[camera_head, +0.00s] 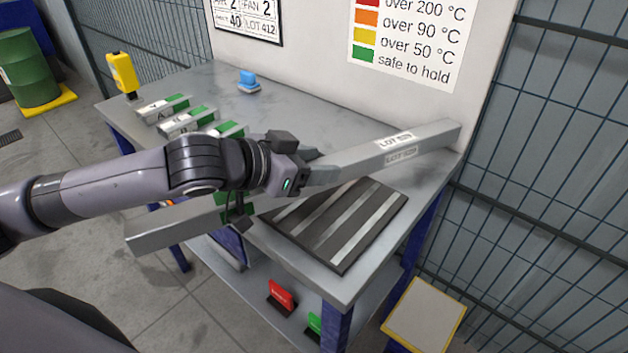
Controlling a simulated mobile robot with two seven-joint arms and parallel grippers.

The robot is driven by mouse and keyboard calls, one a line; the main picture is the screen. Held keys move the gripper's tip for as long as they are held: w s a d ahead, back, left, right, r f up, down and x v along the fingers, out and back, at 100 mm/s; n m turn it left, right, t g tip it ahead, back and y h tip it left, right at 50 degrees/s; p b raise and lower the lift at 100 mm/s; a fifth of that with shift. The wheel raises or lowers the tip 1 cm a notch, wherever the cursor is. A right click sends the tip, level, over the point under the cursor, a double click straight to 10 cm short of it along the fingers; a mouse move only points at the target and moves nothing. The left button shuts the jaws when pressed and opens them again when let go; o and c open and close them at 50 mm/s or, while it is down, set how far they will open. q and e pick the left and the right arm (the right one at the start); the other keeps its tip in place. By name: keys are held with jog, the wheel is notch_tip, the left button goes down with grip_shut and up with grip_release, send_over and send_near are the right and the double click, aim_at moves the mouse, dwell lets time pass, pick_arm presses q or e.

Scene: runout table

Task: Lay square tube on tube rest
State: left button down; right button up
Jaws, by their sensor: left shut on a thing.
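The long grey square tube (365,160) runs from the lower left, past the table's front edge, to the table's right end. It carries a white LOT label and a green patch near my arm. My left gripper (312,176) is shut on the tube around its middle; the arm hides part of it. A dark flat rest with pale strips (345,215), which looks like the tube rest, lies on the table's front right. The tube passes above and behind it; I cannot tell whether they touch. My right gripper is not in view.
The grey table (320,110) also bears several small blocks with green patches (187,120), a blue item (248,82) and a yellow device (123,73). A white panel stands behind and a mesh fence (550,150) at right. Red (280,295) and green items sit on the lower shelf.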

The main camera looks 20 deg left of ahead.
pick_arm(q)
notch_tip(320, 180, down, 2)
jog(key=shift+b, duration=0.9)
jog(key=shift+w+f+b, duration=0.1)
jog(key=shift+f+b, duration=0.2)
jog(key=shift+b, duration=0.05)
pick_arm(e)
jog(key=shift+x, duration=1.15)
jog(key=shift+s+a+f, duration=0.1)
pick_arm(q)
jog(key=shift+c, duration=2.2)
grip_release()
jog(key=shift+f, duration=0.15)
